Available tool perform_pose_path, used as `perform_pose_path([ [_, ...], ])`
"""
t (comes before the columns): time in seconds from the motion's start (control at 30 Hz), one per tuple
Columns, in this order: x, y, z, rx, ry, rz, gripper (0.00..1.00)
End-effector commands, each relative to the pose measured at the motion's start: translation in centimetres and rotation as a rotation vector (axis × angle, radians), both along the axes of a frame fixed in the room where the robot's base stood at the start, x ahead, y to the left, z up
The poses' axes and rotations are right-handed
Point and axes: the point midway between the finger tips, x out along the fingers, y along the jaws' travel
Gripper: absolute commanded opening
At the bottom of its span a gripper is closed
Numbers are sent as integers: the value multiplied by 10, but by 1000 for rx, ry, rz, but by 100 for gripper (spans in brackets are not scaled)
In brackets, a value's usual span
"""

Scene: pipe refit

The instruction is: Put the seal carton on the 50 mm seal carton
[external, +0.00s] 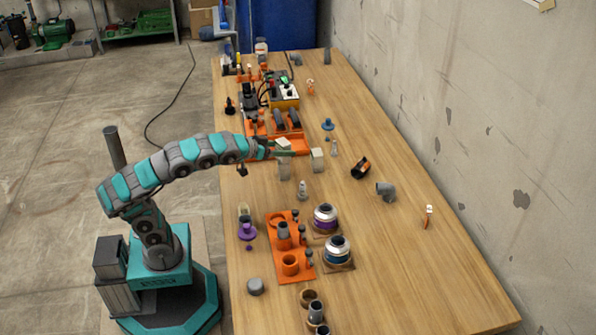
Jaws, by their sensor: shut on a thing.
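My gripper (286,150) is above the table, at the end of my outstretched arm. It is shut on a small pale carton (283,144), which looks to be the seal carton. Another pale carton (284,171) stands on the table just below the gripper, and a third whitish carton (317,158) stands just to the right. Their labels are too small to read, so I cannot tell which is the 50 mm seal carton. The held carton appears apart from the one below it, and the fingertips are too small to see clearly.
An orange tray (276,139) with dark rolls lies behind the gripper. A clear bottle (302,190) stands in front. A grey elbow (386,191) and a dark ring (361,168) lie to the right. An orange fixture (300,265) is nearer. The table's right side is mostly free.

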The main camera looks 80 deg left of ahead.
Motion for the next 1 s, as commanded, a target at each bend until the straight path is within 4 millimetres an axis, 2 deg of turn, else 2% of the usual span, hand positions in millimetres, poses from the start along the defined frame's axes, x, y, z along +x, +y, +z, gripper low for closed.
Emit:
perform_pose_path([
  [0.2, 0, 0, -5, 0, 0, 0, 6],
  [0.23, 0, 0, -4, 0, 0, 0, 64],
  [0.47, 0, 0, -4, 0, 1, 0, 90],
  [0.87, 0, 0, 1, 0, 1, 0, 92],
  [1.0, -11, -5, 5, 1, -1, -1, 92],
])
